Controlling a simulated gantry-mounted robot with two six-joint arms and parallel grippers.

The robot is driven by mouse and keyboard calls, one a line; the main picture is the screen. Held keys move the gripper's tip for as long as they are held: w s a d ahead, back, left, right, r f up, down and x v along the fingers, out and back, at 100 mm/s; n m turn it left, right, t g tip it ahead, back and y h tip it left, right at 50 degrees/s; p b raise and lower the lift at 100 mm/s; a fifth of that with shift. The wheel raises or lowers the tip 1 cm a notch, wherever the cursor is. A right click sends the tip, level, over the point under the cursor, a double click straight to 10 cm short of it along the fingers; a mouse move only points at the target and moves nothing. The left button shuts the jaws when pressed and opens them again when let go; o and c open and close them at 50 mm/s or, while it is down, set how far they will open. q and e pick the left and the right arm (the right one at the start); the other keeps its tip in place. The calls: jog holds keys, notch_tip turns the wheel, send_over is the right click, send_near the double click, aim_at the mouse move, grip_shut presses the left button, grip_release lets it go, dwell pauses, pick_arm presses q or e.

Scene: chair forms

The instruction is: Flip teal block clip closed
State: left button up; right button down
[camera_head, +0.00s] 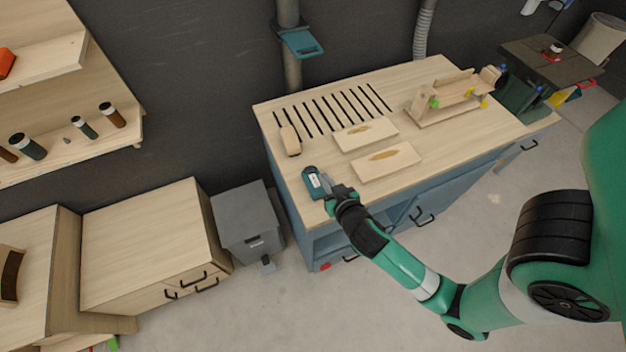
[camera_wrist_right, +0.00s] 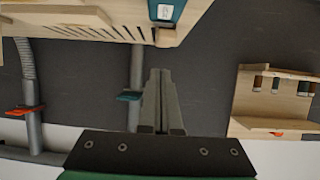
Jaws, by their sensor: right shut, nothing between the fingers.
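The teal block (camera_head: 311,177) lies on the front left part of the workbench top, with a pale label on its face. In the right wrist view, the teal block (camera_wrist_right: 166,9) is at the top edge, partly cut off. My right gripper (camera_head: 327,186) is right beside the block in the head view; I cannot tell if they touch. In the wrist view, the fingers of my right gripper (camera_wrist_right: 159,75) are shut with nothing between them, pointing toward the block. Whether the clip is open or closed is too small to tell. My left gripper is not in view.
The workbench (camera_head: 290,185) has a row of dark slots, two pale boards (camera_head: 386,161), a wooden block (camera_head: 290,140) and a wooden fixture (camera_head: 450,100). A grey bin (camera_head: 240,212) stands left of it. A teal gate (camera_head: 300,42) is on the pipe behind.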

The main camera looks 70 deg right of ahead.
jog(key=b, duration=0.1)
send_over(311, 172)
jog(key=f, duration=0.4)
jog(key=shift+s+a, duration=0.3)
jog(key=f, duration=0.1)
jog(key=f+b, duration=0.1)
jog(key=shift+s+a+f, duration=0.2)
jog(key=shift+a+f, duration=0.05)
jog(key=shift+f, duration=0.15)
jog(key=shift+a+f, duration=0.1)
jog(key=shift+f, duration=0.3)
jog(key=shift+b, duration=0.3)
jog(key=f+b, duration=0.1)
jog(key=b, duration=0.1)
jog(key=f+b, duration=0.1)
jog(key=b, duration=0.2)
jog(key=shift+s+a+t+h, duration=0.15)
jog(key=shift+s+t+h, duration=0.05)
jog(key=shift+t+h, duration=0.2)
jog(key=shift+b, duration=0.35)
jog(key=shift+s, duration=0.1)
